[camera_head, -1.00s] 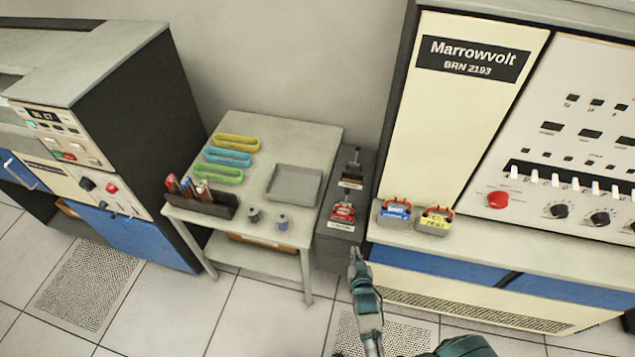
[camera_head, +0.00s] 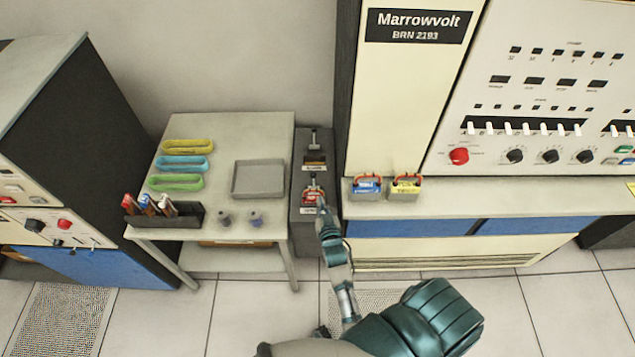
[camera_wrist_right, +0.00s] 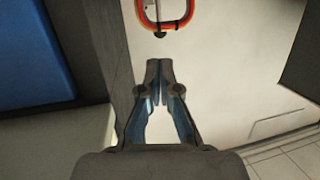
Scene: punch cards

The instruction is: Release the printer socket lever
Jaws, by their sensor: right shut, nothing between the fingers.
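A narrow grey stand (camera_head: 309,228) between the side table and the Marrowvolt cabinet bears two sockets. The rear socket has a dark upright lever (camera_head: 314,140) and a small label. The front socket holds a red item (camera_head: 313,194) above a white label. I cannot make out which lever is the printer's; the labels are too small to read. My right gripper (camera_head: 322,206) is shut and empty at the front right of the red item. In the right wrist view, the closed fingertips (camera_wrist_right: 160,66) point at a red-orange loop handle (camera_wrist_right: 165,27), apart from it. My left gripper is not in view.
Two modules with red handles, one blue (camera_head: 367,188) and one yellow (camera_head: 406,187), stand on the cabinet's ledge to the right. The side table (camera_head: 230,150) at left holds a grey tray, coloured holders and a pen rack. Floor in front is clear.

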